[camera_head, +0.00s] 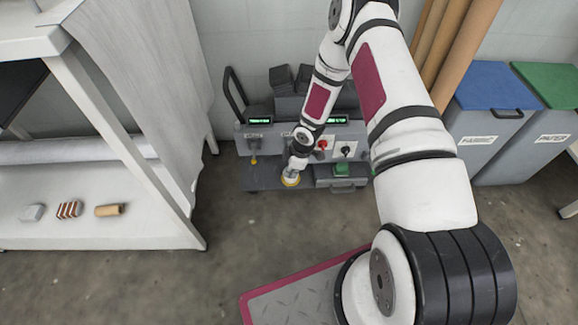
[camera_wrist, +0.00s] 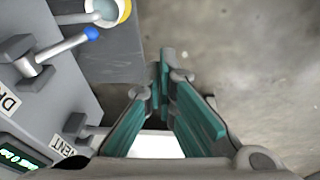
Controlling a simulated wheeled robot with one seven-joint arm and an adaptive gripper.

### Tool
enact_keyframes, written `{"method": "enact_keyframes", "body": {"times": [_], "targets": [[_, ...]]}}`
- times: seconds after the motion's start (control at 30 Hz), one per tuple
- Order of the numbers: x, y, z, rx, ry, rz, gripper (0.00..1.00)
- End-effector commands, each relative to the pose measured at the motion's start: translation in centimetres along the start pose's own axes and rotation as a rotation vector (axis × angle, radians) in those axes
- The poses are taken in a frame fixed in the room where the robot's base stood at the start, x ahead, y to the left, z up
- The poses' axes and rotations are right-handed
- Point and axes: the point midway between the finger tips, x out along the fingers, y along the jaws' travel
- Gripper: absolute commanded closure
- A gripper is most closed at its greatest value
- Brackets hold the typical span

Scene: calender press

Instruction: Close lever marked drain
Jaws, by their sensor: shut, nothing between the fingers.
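The lever with a blue knob (camera_wrist: 91,33) sticks out from the grey panel at the upper left of the wrist view. A partly cut-off label starting "DR" (camera_wrist: 8,100) is beside its base. My gripper (camera_wrist: 161,72) is shut and empty. Its teal-padded fingers meet in the middle of the wrist view, to the right of the blue-knobbed lever and apart from it. In the head view my arm reaches down in front of the machine (camera_head: 245,133). There I cannot make out my fingers or the drain lever.
A yellow-rimmed cup (camera_wrist: 122,10) is beside the blue knob. A second lever (camera_wrist: 78,126) by a "VENT" label (camera_wrist: 62,147) is close left of my fingers. A white shelf (camera_head: 90,241) stands left; blue-lidded (camera_head: 495,85) and green-lidded (camera_head: 550,85) bins stand right.

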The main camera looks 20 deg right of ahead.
Motion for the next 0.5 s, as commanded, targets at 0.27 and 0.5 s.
{"method": "enact_keyframes", "body": {"times": [0.27, 0.5], "targets": [[-3.0, -3.3, 0.5, -0.001, -0.001, -0.001, 1.0], [-3.6, -4.1, 0.7, 0.002, 0.0, 0.001, 1.0]]}}
